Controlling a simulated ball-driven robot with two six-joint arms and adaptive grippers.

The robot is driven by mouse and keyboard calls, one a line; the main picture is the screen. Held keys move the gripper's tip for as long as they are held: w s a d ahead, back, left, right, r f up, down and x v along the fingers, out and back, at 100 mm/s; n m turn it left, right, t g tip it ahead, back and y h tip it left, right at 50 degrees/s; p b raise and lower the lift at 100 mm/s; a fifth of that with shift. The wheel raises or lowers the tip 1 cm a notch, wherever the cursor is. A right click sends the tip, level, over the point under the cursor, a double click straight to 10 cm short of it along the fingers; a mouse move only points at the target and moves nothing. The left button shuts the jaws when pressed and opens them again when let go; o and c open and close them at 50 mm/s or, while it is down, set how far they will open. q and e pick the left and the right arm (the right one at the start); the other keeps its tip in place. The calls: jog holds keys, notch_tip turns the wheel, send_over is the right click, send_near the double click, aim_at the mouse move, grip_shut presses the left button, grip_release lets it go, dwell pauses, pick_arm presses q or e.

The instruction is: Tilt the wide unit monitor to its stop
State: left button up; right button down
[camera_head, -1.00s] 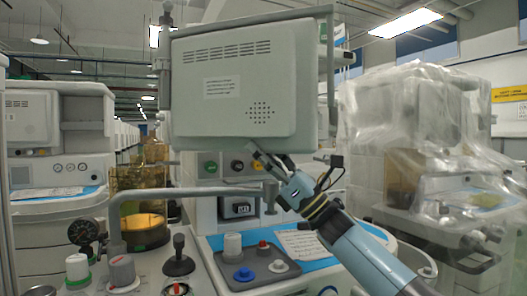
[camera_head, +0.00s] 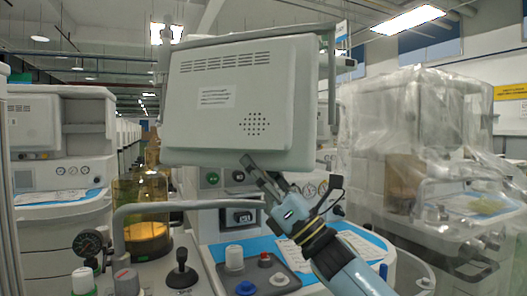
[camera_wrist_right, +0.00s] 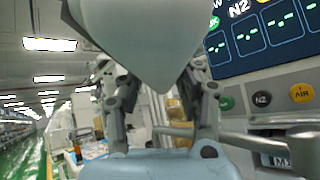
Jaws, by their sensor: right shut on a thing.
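The wide unit monitor (camera_head: 205,125) hangs at the upper middle of the head view, its pale grey vented back towards me and leaning slightly. My right gripper (camera_head: 256,168) is at its lower edge, right of its middle, shut on that edge. In the right wrist view the monitor's pale rounded edge (camera_wrist_right: 140,40) sits between the two dark fingers of my right gripper (camera_wrist_right: 158,90). The fingertips are partly hidden behind the edge. The monitor's far side is hidden in the head view. My left gripper is not in view.
A grey bent rail (camera_head: 180,206) runs below the monitor. The worktop has a black-knobbed lever (camera_head: 182,272), a white knob (camera_head: 234,257) and an amber vaporiser jar (camera_head: 148,210). A plastic-wrapped cart (camera_head: 420,150) stands at right, another cart (camera_head: 60,160) at left.

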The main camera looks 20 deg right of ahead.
jog(key=shift+s+a+r+m+t+h+p, duration=0.2)
jog(key=shift+s+a+m+t+h+p, duration=0.15)
jog(key=shift+s+m+h, duration=0.2)
jog(key=shift+s+a+r+m+t+h+p, duration=0.15)
jog(key=shift+s+a+m+t+h+p, duration=0.2)
jog(key=shift+m, duration=0.3)
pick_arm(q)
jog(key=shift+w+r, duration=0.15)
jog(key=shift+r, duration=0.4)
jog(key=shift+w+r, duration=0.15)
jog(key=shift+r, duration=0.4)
pick_arm(e)
jog(key=shift+f+h, duration=0.1)
jog(key=shift+h, duration=0.2)
jog(key=c, duration=0.9)
grip_release()
jog(key=shift+a, duration=0.1)
jog(key=v, duration=1.2)
